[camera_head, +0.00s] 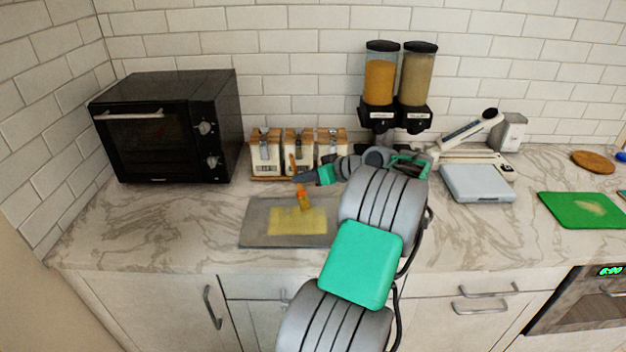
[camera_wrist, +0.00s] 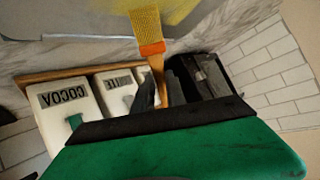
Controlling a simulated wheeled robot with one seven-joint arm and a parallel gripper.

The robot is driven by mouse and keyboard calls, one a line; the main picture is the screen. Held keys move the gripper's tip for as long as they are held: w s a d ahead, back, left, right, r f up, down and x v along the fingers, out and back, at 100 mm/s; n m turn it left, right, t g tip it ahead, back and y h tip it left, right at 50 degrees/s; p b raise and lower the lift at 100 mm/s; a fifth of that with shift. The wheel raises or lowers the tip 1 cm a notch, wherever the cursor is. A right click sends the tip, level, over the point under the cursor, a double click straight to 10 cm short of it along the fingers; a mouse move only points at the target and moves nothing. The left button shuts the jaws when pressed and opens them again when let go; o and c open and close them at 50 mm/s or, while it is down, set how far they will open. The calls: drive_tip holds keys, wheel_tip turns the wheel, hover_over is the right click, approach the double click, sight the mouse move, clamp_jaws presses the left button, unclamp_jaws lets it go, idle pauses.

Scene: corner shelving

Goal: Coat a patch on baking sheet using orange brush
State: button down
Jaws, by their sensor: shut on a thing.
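The grey baking sheet (camera_head: 262,240) lies flat on the marble counter, with a yellow patch (camera_head: 290,222) over its middle and right. The orange brush (camera_head: 304,200) is over the sheet's back part, its bristles at the yellow patch. My gripper (camera_head: 297,177) is shut on the brush handle, just behind the sheet. In the wrist view the brush (camera_wrist: 148,35) points up at the sheet (camera_wrist: 60,22), with its yellow bristles at the patch. I cannot tell whether the bristles press on the sheet. My arm hides the sheet's right edge.
Several white canisters (camera_head: 265,158) stand on a wooden base right behind my gripper. A black oven (camera_head: 165,125) is at the left. Two dispensers (camera_head: 381,85), a grey scale (camera_head: 476,183) and a green board (camera_head: 580,210) are to the right. The counter left of the sheet is free.

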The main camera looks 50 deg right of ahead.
drive_tip(key=shift+w+a+b, duration=0.5)
drive_tip(key=shift+w+a, duration=0.65)
drive_tip(key=shift+w, duration=0.3)
drive_tip(key=shift+w+a+b, duration=0.45)
drive_tip(key=shift+w+a, duration=0.65)
drive_tip(key=shift+w, duration=0.4)
drive_tip(key=shift+w+a+b, duration=0.5)
drive_tip(key=shift+w+a, duration=0.65)
drive_tip(key=shift+w, duration=0.3)
wheel_tip(320, 180, up, 6)
drive_tip(key=p, duration=0.4)
wheel_tip(320, 180, up, 3)
drive_tip(key=shift+p, duration=1.05)
